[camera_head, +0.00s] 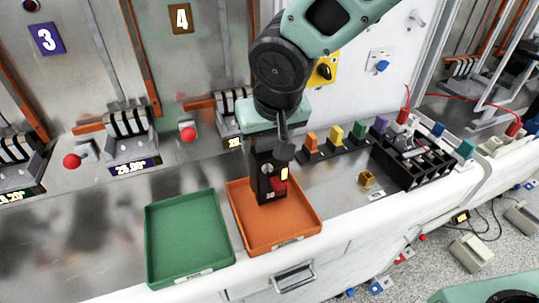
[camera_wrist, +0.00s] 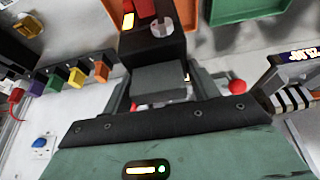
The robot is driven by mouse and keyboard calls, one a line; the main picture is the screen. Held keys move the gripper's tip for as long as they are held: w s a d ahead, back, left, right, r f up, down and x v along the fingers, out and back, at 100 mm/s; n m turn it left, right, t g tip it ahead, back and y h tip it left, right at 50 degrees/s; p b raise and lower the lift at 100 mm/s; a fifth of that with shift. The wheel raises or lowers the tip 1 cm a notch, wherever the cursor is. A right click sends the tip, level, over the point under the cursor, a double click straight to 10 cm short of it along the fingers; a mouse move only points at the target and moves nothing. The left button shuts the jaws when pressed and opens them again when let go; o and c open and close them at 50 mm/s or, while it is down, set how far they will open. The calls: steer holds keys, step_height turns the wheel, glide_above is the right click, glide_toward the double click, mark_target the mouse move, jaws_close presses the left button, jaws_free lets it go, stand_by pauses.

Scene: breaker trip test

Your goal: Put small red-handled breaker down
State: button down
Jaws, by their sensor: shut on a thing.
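My gripper (camera_head: 268,143) points down over the orange tray (camera_head: 308,218) and is shut on a black breaker (camera_head: 264,184). The breaker has a small red handle (camera_head: 279,185) and hangs upright. Its lower end overlaps the tray floor in the head view; I cannot tell whether it touches. In the wrist view the black breaker (camera_wrist: 155,47) sits between my gripper's fingers (camera_wrist: 165,78), with its red handle (camera_wrist: 140,8) at the top edge. The fingertips are partly hidden in the head view.
A green tray (camera_head: 188,240) lies left of the orange one and looks empty. Red ball-ended levers (camera_head: 188,132) stand behind. Coloured blocks (camera_head: 335,134), a black rack (camera_head: 412,165) and a small brass-coloured piece (camera_head: 367,179) are to the right. The counter's front edge is close to both trays.

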mark_target(275, 179)
steer(key=shift+f, duration=1.9)
steer(key=shift+f, duration=0.2)
steer(key=shift+c, duration=2.1)
jaws_free()
steer(key=shift+r, duration=0.1)
steer(key=shift+r+p, duration=0.25)
steer(key=shift+p, duration=0.1)
steer(key=b+v, duration=0.2)
steer(key=v, duration=1)
steer(key=s+d+f+n+g, duration=0.2)
steer(key=s+d+f, duration=0.2)
steer(key=s, duration=0.3)
steer(key=s+d+f+n+g, duration=0.2)
steer(key=s+d+f, duration=0.2)
steer(key=s, duration=0.4)
steer(key=shift+s+d+f+n+h, duration=0.15)
steer(key=shift+d+f+n+h, duration=0.2)
steer(key=shift+d, duration=0.45)
